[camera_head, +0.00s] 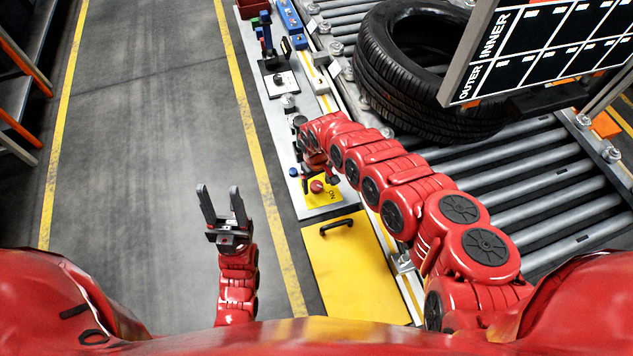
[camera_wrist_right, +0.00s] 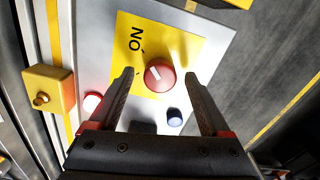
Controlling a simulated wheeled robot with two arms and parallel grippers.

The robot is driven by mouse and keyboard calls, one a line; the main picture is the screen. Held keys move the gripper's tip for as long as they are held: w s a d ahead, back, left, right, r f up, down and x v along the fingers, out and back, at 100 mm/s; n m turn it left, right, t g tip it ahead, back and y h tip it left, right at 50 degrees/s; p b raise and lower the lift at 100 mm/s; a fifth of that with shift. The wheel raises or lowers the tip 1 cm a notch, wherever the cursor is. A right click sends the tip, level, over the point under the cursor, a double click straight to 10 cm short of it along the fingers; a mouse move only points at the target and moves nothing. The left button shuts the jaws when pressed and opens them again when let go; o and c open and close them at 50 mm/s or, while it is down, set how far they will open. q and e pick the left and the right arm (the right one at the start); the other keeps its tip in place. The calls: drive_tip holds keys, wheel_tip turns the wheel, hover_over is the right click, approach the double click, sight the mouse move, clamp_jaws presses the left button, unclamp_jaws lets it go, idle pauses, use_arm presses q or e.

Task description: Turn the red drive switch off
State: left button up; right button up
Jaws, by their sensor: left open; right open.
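The red drive switch (camera_head: 317,186) is a round knob on a yellow plate marked ON, near the front end of the grey control panel. In the right wrist view the red knob (camera_wrist_right: 160,75) shows a white pointer mark and lies between and just beyond my fingertips. My right gripper (camera_wrist_right: 160,78) is open around the line of the knob, with no clear contact. In the head view my right arm's end partly hides the panel beside the switch. My left gripper (camera_head: 222,190) is open and empty above the floor, left of the panel.
A blue button (camera_wrist_right: 174,117) and a red button (camera_wrist_right: 92,102) sit close to the knob. A yellow box (camera_wrist_right: 50,88) stands beside the panel. A tyre (camera_head: 420,75) lies on the roller conveyor (camera_head: 540,175). A yellow cover (camera_head: 350,275) with a black handle is in front. The floor aisle is clear.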

clamp_jaws()
idle(0.5)
drive_tip(key=shift+f, duration=0.1)
drive_tip(key=n+b, duration=0.3)
drive_tip(key=shift+w+f, duration=0.1)
drive_tip(key=n+b, duration=0.2)
drive_tip(key=n, duration=0.3)
drive_tip(key=n+b, duration=0.2)
drive_tip(key=n, duration=0.3)
drive_tip(key=shift+b, duration=0.3)
drive_tip(key=shift+r+n+b, duration=0.2)
drive_tip(key=shift+n+b, duration=0.5)
drive_tip(key=shift+n, duration=1.8)
